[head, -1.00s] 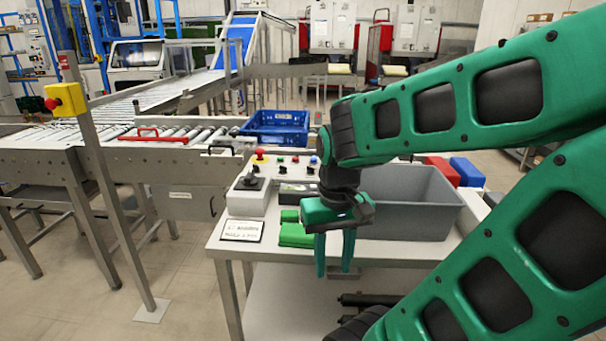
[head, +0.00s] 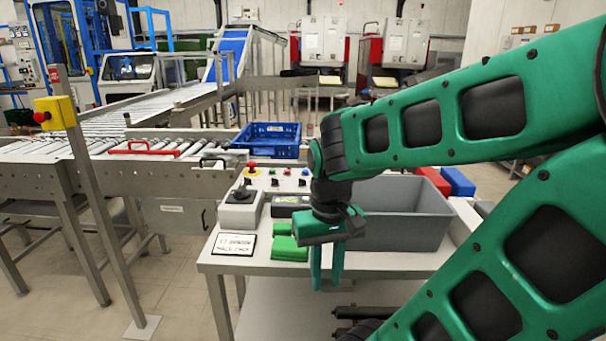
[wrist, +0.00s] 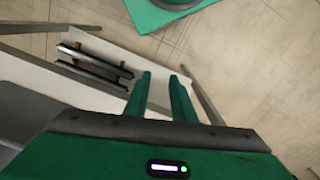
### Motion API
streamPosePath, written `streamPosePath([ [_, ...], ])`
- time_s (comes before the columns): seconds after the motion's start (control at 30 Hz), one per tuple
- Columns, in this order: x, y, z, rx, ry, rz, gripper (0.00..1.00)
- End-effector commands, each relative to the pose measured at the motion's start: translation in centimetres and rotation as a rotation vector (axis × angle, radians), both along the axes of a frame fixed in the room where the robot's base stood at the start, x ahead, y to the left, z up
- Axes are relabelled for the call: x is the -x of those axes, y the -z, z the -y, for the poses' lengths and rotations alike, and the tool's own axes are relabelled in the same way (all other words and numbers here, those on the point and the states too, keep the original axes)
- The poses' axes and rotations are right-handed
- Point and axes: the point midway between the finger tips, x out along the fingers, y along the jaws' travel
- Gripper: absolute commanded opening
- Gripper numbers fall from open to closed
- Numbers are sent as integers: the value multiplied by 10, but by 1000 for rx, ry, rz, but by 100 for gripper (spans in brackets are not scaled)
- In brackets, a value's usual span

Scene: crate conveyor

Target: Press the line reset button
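A control panel stands at the back of the bench, left of my arm. It carries a red mushroom button (head: 252,167) and a row of small buttons, among them a green one (head: 272,171), a red one (head: 287,171) and a blue one (head: 305,171). Their labels are too small to read, so I cannot tell which is the line reset button. My gripper (head: 327,280) points down at the bench's front edge, in front of the panel and apart from it. Its two fingers stand apart and empty, and show in the wrist view (wrist: 160,77).
A grey bin (head: 405,235) stands behind and right of my gripper. A green block (head: 289,250), a sign (head: 235,244) and a grey lever box (head: 241,212) lie to its left. A blue crate (head: 268,137) is by the conveyor. A yellow box with a red button (head: 55,113) is on a post.

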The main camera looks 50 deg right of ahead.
Motion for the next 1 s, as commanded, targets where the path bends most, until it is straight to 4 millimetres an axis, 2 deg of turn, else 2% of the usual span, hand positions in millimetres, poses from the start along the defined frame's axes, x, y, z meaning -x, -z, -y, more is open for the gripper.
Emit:
streamPosePath([
  [0.03, 0, 0, 0, 0, 0, 0, 10],
  [0.07, 0, 0, 0, 0, 0, 0, 2],
  [0.1, 0, 0, 0, 0, 0, 0, 0],
  [1.0, 0, 0, 0, 0, 0, 0, 0],
])
